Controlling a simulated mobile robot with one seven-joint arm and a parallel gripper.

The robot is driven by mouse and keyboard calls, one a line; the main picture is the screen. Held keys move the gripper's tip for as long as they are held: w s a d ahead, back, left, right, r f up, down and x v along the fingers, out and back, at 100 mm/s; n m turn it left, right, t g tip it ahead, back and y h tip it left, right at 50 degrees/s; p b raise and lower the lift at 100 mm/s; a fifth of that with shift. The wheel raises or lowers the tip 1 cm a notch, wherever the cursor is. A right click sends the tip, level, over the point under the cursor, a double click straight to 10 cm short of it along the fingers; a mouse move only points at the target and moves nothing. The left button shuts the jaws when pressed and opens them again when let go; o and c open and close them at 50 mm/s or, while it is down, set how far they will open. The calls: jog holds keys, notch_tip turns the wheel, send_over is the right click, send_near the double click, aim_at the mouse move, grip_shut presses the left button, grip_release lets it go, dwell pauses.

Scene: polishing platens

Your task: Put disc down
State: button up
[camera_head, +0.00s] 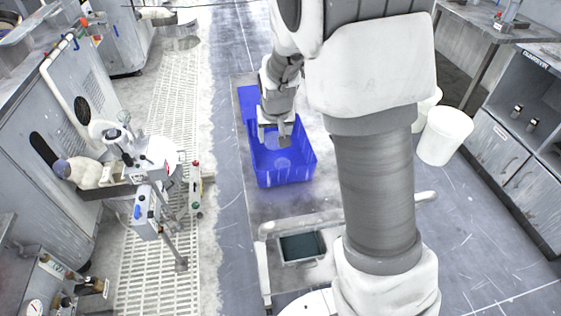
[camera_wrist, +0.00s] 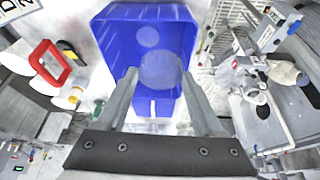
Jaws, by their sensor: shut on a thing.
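My gripper (camera_wrist: 160,76) is shut on a round, see-through disc (camera_wrist: 162,70), held between the fingertips in the wrist view. The disc looks bluish against the blue bin (camera_wrist: 112,55) behind it. A second, smaller-looking round pale shape (camera_wrist: 148,37) shows against the bin floor, apart from the held disc. In the head view my gripper (camera_head: 275,138) points down over the open blue bin (camera_head: 285,177). A pale round shape (camera_head: 284,163) shows inside the bin there; I cannot tell which disc it is. The gap between the held disc and the bin floor is unclear.
The bin stands on a grey cart top (camera_head: 262,205). A small dark tray (camera_head: 302,246) is at the cart's near end. White buckets (camera_head: 444,135) stand to the right. A polishing machine with a jointed stand (camera_head: 150,190) is at the left. Shelved cabinets (camera_head: 515,150) are at the right.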

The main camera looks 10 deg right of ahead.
jog(key=w+a+f+m+b, duration=0.1)
jog(key=w+a+f+b, duration=0.1)
jog(key=w+a+b, duration=0.2)
jog(key=w+a+f+m+h+b, duration=0.1)
jog(key=w+a+f+m+b, duration=0.1)
jog(key=w, duration=0.9)
jog(key=shift+w+a+f+m+b, duration=0.3)
jog(key=shift+a+f+b, duration=0.5)
jog(key=shift+a+b, duration=0.3)
jog(key=d+f, duration=0.2)
jog(key=d, duration=0.1)
jog(key=d+f, duration=0.2)
jog(key=d, duration=0.2)
jog(key=d+f, duration=0.3)
jog(key=d, duration=0.1)
jog(key=shift+d+b, duration=0.2)
jog(key=shift+b, duration=0.2)
grip_shut()
jog(key=shift+f, duration=1.9)
jog(key=shift+f+b, duration=0.2)
jog(key=shift+b, duration=0.15)
jog(key=o, duration=1.4)
grip_release()
jog(key=shift+o, duration=0.2)
jog(key=shift+r, duration=0.1)
